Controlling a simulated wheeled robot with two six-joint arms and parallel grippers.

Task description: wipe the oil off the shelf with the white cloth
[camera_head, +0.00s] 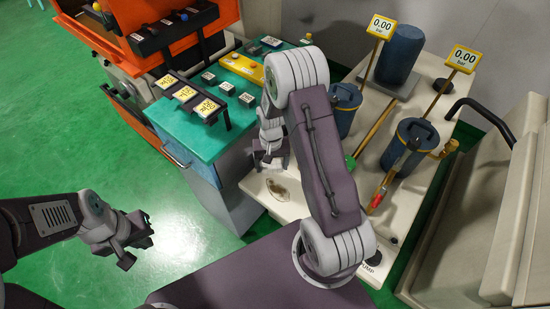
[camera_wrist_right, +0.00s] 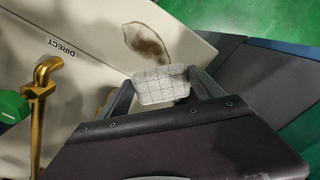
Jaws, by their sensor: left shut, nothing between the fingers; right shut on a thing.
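The dark brown oil patch (camera_head: 278,190) lies on the cream shelf (camera_head: 300,206), near its left edge. It also shows in the right wrist view (camera_wrist_right: 148,43), just beyond the cloth. My right gripper (camera_wrist_right: 163,90) is shut on the white cloth (camera_wrist_right: 160,84), a folded pad with a grid pattern. In the head view my right gripper (camera_head: 267,158) is above the shelf, a little behind the oil, and the cloth is hard to make out there. I cannot tell whether the cloth touches the shelf. My left gripper (camera_head: 138,242) is shut and empty over the green floor, away from the shelf.
Two blue canisters (camera_head: 412,145) with brass pipes, a red-handled valve (camera_head: 377,198) and a green-handled one (camera_head: 350,162) stand right of my right arm. A teal-topped cabinet (camera_head: 205,135) with yellow-labelled holders borders the shelf on the left. The floor at left is clear.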

